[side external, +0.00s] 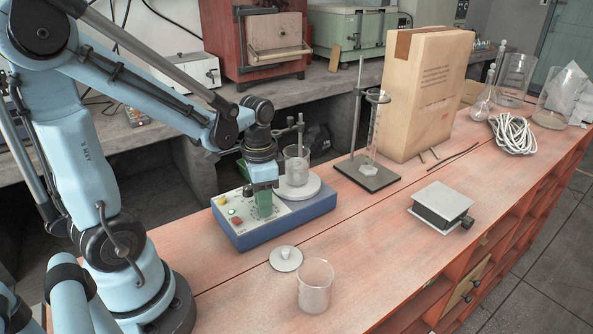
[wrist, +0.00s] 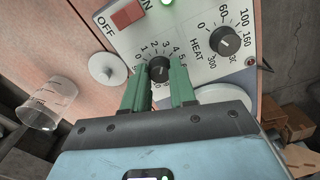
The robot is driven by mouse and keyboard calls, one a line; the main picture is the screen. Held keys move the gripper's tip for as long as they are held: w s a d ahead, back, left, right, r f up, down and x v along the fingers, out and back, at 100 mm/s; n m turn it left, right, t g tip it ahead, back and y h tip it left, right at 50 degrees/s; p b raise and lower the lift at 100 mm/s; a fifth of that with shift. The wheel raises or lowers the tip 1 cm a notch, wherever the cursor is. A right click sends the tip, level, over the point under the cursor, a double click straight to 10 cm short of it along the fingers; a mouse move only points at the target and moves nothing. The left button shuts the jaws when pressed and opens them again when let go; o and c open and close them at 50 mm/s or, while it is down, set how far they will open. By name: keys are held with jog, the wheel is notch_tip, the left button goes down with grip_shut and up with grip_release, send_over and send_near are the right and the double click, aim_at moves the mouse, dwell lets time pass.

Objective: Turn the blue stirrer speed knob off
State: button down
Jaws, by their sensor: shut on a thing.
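The stirrer is a blue box with a pale control panel (side external: 225,235) on the bench in the side view. Its black speed knob (wrist: 158,66) sits inside a ring of small numbers in the wrist view; I cannot read its pointer clearly. My gripper (side external: 264,210) points down at the panel, its green fingers on either side of the speed knob and shut on it. The fingers hide the knob in the side view. A second black knob marked HEAT (wrist: 223,43) is to the right in the wrist view. A red OFF/ON switch (wrist: 127,15) is at upper left, by a lit green lamp.
A beaker stands on the stirrer's round white plate (side external: 297,190), beside my gripper. An empty beaker (side external: 315,286) and a white lid (side external: 286,258) stand in front. A stand with a cylinder (side external: 373,135), a cardboard box (side external: 425,95) and a small jack (side external: 441,206) are to the right.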

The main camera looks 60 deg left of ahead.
jog(key=n, duration=1)
jog(key=shift+n, duration=2.2)
jog(key=c, duration=0.9)
grip_release()
jog(key=shift+r, duration=0.1)
notch_tip(320, 180, up, 12)
